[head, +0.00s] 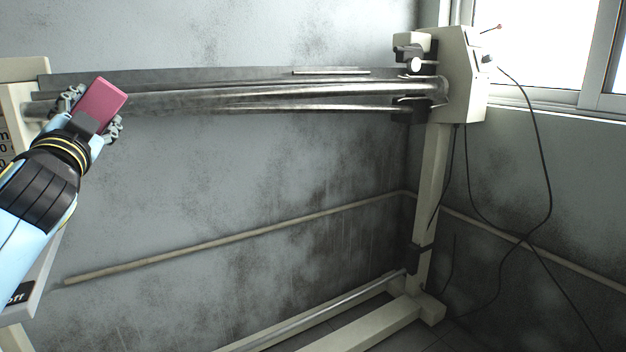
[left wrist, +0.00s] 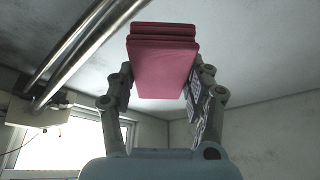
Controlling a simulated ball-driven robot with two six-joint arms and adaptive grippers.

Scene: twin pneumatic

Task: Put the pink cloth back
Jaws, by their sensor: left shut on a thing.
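The pink cloth (head: 101,99) is a folded block, held up in my left gripper (head: 94,110) at the left of the head view. In the left wrist view the cloth (left wrist: 162,68) shows several folded layers between the two fingers of the gripper (left wrist: 160,85). My left gripper is shut on it. In the head view the cloth overlaps the left end of the machine's long metal rollers (head: 260,92); I cannot tell whether it touches them. My right gripper is not in view.
The cream machine frame has a right end housing (head: 463,75) on a post (head: 432,180) and a low base bar (head: 375,325). Black cables (head: 545,150) hang at the right. A pipe (head: 240,235) runs along the grey wall. A window (head: 550,50) is at the upper right.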

